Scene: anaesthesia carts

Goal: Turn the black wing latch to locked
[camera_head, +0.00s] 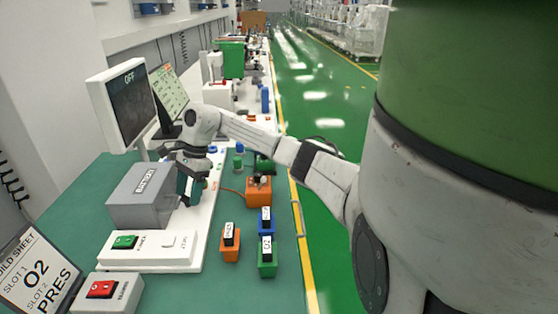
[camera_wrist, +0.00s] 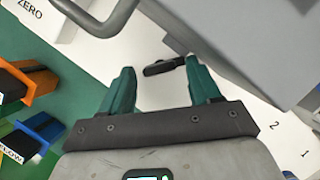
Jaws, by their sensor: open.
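The black wing latch (camera_wrist: 163,66) shows in the wrist view as a short dark bar on a white surface, just beyond and between my fingertips. Its lie is slightly tilted in that picture. I cannot make out the latch in the head view, where my gripper and the grey box block that area. My gripper (camera_wrist: 158,76) is open, with two teal fingers apart and nothing held between them. In the head view my gripper (camera_head: 189,188) points down beside the right side of the grey box (camera_head: 138,205), over the white base panel (camera_head: 202,240).
A green button (camera_head: 124,241) sits on the panel's front and a red button box (camera_head: 102,289) stands nearer. Orange, blue and green modules (camera_head: 230,248) stand to the right on the green table. A monitor (camera_head: 128,103) reading OFF stands behind the box. A build sheet (camera_head: 38,275) is front left.

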